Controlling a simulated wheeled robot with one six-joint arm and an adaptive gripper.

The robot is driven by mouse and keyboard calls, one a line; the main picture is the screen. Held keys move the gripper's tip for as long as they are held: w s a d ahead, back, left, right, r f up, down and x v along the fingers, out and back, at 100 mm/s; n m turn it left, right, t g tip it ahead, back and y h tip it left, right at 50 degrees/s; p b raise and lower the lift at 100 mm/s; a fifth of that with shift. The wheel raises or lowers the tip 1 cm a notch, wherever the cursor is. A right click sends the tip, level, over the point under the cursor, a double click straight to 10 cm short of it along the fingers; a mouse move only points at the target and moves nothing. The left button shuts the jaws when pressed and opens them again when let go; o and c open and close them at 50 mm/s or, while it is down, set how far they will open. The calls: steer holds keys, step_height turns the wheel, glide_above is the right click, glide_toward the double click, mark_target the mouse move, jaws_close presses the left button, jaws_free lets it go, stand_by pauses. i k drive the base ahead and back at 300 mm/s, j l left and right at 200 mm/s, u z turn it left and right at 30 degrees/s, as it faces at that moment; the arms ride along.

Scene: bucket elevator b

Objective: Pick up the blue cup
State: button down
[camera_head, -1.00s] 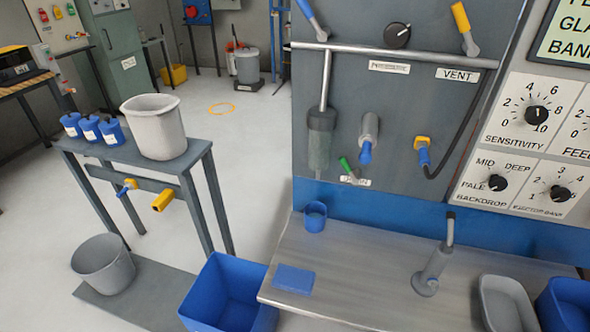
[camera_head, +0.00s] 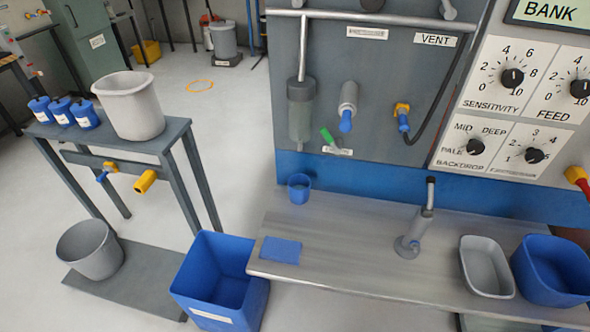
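The small blue cup (camera_head: 299,189) stands upright at the back left of the metal bench (camera_head: 345,235), close to the blue strip at the foot of the panel. It looks open at the top; its inside is too small to make out. A flat blue pad (camera_head: 281,250) lies in front of it near the bench's left end. My gripper is not in view.
A grey upright device with a lever (camera_head: 411,237) stands mid-bench. A grey tray (camera_head: 486,268) and a blue bin (camera_head: 552,270) are at the right. A blue crate (camera_head: 219,285) stands on the floor left of the bench. Bench top between cup and device is clear.

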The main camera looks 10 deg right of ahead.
mark_target(299, 184)
steer(key=i+j+u, duration=0.1)
steer(key=j, duration=0.3)
steer(key=i+j, duration=0.15)
steer(key=j, duration=0.2)
steer(key=i+j+u, duration=0.15)
steer(key=j, duration=0.25)
steer(key=i+j, duration=0.2)
steer(key=j, duration=0.15)
steer(key=i+j+u, duration=0.2)
steer(key=i, duration=0.2)
steer(key=i+l, duration=0.1)
steer(key=l, duration=0.15)
